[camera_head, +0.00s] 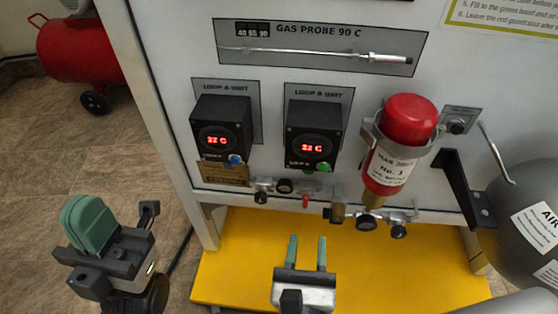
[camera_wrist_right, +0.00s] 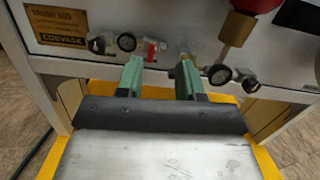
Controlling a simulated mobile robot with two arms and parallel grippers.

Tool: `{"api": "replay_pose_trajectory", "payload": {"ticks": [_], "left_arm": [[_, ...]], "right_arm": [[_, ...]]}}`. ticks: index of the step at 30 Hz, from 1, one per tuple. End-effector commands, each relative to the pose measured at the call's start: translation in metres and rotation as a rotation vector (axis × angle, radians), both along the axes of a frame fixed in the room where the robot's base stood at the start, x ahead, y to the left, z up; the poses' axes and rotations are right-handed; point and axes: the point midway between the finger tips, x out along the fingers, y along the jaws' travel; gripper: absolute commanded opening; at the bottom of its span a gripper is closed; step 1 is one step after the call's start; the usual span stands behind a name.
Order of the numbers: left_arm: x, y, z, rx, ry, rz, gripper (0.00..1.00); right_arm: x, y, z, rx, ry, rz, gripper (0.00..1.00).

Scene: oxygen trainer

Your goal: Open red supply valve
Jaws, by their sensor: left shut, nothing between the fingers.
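A small red valve handle (camera_head: 305,201) hangs below the lower edge of the white panel, under the Loop B unit. It also shows in the right wrist view as a red handle (camera_wrist_right: 151,50) on a small metal fitting. My right gripper (camera_head: 307,240) is open and empty, in front of and below the red handle in the picture. In the right wrist view its green fingertips (camera_wrist_right: 158,68) are apart, with the red handle showing between and beyond them. I cannot see contact. My left gripper (camera_head: 88,222) is shut and empty, over the floor at the left.
Pressure gauges (camera_head: 367,222) and fittings sit along the panel's lower edge. A red filter cylinder (camera_head: 400,145) hangs right of the handle. A grey air tank (camera_head: 525,215) stands at the right. A yellow base (camera_head: 380,270) lies below. Floor is open at the left.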

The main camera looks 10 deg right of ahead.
Motion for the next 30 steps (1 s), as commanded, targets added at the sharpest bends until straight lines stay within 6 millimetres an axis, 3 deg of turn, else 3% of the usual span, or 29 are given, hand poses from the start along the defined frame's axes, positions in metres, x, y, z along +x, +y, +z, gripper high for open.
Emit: {"api": "replay_pose_trajectory", "payload": {"ticks": [2, 5, 21, 30], "left_arm": [[-0.002, 0.0, 0.0, -0.001, 0.019, -0.002, 0.0], [-0.004, 0.001, -0.004, -0.002, 0.024, -0.001, 0.0], [0.003, -0.001, -0.001, 0.003, -0.018, 0.001, 0.0], [0.004, -0.001, 0.003, 0.004, -0.034, 0.001, 0.0]], "right_arm": [[-0.013, 0.004, -0.014, 0.08, 0.077, 0.015, 0.37], [-0.015, 0.006, -0.023, 0.122, 0.11, 0.02, 0.37], [0.07, -0.019, -0.025, 0.119, 0.103, 0.021, 0.37], [0.086, -0.024, -0.023, 0.119, 0.106, 0.021, 0.37]]}}
